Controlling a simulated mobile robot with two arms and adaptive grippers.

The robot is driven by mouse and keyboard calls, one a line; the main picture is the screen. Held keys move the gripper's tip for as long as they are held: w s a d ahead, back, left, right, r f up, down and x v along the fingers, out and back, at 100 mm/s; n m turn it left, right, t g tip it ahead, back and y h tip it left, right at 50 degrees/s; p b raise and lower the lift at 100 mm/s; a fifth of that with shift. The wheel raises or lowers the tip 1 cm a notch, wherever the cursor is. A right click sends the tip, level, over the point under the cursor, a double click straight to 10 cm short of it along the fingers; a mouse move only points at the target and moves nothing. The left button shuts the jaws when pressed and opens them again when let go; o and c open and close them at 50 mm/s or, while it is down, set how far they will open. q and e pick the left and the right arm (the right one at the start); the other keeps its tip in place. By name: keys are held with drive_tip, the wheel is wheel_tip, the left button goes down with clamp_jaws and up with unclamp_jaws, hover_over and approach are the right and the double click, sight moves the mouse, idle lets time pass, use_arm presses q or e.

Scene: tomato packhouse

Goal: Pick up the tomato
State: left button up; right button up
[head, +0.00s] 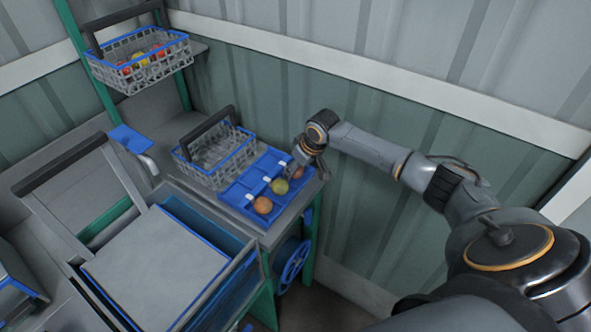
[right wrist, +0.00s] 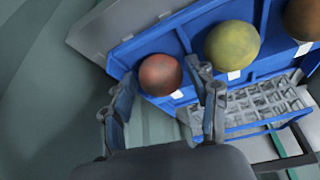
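A red tomato (right wrist: 160,75) lies at the end of a row in the blue tray (head: 237,197). In the right wrist view it shows between the tips of my right gripper (right wrist: 166,88), which is open; I cannot tell whether the fingers touch it. In the head view the right gripper (head: 309,167) is over the tray's far right end and mostly hides this tomato. A yellow-green tomato (head: 280,186) is beside it, also seen in the right wrist view (right wrist: 231,45). An orange tomato (head: 263,205) sits at the near end. My left gripper is not in view.
An empty grey wire basket (head: 213,165) with blue rim stands just left of the tray. A higher basket (head: 139,74) at upper left holds several tomatoes. A corrugated wall (head: 345,130) rises close behind my right arm. A grey panel (head: 155,262) is at the front.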

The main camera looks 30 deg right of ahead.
drive_tip(key=c, duration=0.5)
